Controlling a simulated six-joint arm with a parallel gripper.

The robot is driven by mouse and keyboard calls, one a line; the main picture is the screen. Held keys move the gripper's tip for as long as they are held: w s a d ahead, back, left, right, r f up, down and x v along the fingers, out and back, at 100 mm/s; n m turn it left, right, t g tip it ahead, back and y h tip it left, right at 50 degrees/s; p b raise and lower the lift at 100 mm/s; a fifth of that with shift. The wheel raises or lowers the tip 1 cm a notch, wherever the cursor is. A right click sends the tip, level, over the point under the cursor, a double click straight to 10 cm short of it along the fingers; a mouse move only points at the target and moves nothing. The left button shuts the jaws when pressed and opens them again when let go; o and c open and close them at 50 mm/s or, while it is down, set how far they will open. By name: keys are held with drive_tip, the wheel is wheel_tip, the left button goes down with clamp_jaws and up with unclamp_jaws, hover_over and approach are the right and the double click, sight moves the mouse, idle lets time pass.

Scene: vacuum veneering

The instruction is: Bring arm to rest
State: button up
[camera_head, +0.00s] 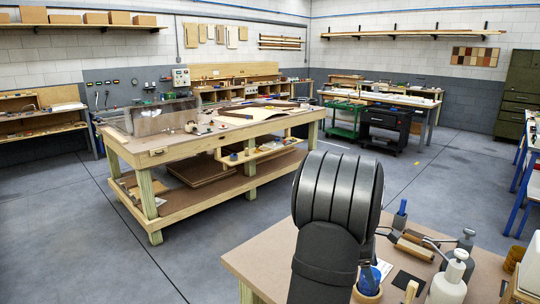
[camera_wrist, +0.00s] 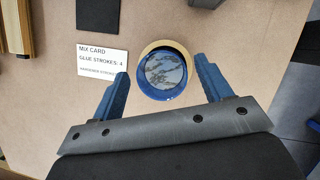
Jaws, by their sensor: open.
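My gripper (camera_wrist: 161,66) shows in the wrist view with its two blue fingers spread apart. Nothing is held between them. A round cup with a blue inside and a tan rim (camera_wrist: 149,50) lies beyond and between the fingertips. Its inside holds a pale, grey-mottled surface. Whether the fingers touch the cup cannot be told.
A white mix card (camera_wrist: 98,60) lies left of the cup, with a black square (camera_wrist: 97,16) above it. A large wooden workbench (camera_head: 170,150) stands beyond open floor.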

drive_tip(key=r+n+t, duration=0.1)
drive_tip(key=n, duration=0.2)
drive_tip(key=s+d+r+n+t, duration=0.1)
drive_tip(key=r+n, duration=0.1)
drive_tip(key=n, duration=0.1)
drive_tip(key=s+d+r+n+t, duration=0.1)
drive_tip(key=n, duration=0.2)
drive_tip(key=shift+s+d+r+t, duration=0.1)
drive_tip(key=shift+r+t, duration=0.05)
drive_tip(key=shift+t, duration=0.15)
drive_tip(key=w+d+f, duration=0.1)
drive_tip(key=d+f, duration=0.1)
drive_tip(key=d, duration=0.2)
drive_tip(key=w+d+f, duration=0.2)
drive_tip(key=d, duration=0.1)
drive_tip(key=w+d+f, duration=0.2)
drive_tip(key=d, duration=0.2)
drive_tip(key=shift+d+f, duration=0.3)
drive_tip(key=shift+d, duration=0.05)
drive_tip(key=shift+w+d+f, duration=0.2)
drive_tip(key=shift+d+f, duration=0.25)
drive_tip(key=shift+f, duration=0.05)
